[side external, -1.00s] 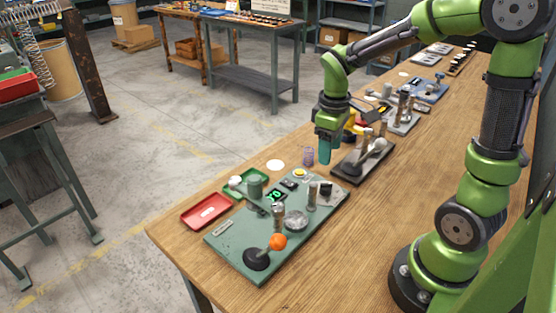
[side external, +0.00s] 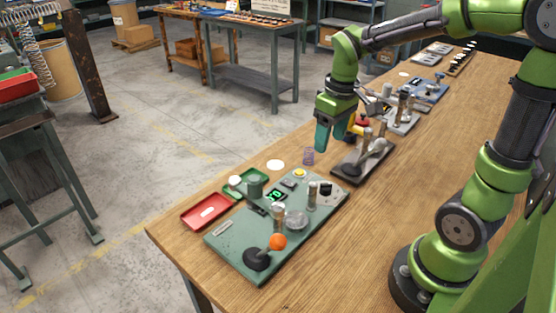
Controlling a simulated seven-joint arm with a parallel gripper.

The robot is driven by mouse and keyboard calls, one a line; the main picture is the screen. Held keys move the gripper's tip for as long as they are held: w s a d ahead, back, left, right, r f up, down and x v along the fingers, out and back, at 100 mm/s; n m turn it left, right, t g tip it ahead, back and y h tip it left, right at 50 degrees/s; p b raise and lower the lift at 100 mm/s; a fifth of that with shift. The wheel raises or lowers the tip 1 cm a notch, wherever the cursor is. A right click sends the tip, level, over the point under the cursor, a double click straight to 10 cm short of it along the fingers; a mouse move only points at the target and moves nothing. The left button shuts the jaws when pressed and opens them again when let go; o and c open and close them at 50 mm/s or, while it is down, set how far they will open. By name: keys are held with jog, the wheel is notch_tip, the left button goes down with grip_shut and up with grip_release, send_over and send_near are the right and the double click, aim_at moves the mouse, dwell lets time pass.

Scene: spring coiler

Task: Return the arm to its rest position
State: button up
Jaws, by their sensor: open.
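My gripper (side external: 335,136) hangs over the wooden bench, fingers pointing down. Its two teal fingers are apart, with nothing between them. It is above the bench near the small purple cup (side external: 308,156) and the dark base plate (side external: 362,163) with metal posts. My green arm reaches in from the right side of the picture. The spring coiler's green plate (side external: 228,245) lies in front of the gripper, clear of it. It carries a lever with an orange ball knob (side external: 277,241), metal posts, a small lit display (side external: 276,195) and a yellow button (side external: 299,173).
A red tray (side external: 207,212) and a green tray (side external: 236,191) with a white piece lie left of the plate. A white disc (side external: 275,165) lies behind them. More fixtures (side external: 402,118) stand farther back along the bench. The bench's right part (side external: 420,190) is bare.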

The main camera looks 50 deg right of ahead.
jog(key=s+a+r+m+t+y, duration=0.2)
jog(key=s+a+r+t, duration=0.3)
jog(key=a, duration=0.4)
jog(key=shift+s+r+m+t, duration=0.45)
jog(key=shift+s+m, duration=0.25)
jog(key=shift+s, duration=0.5)
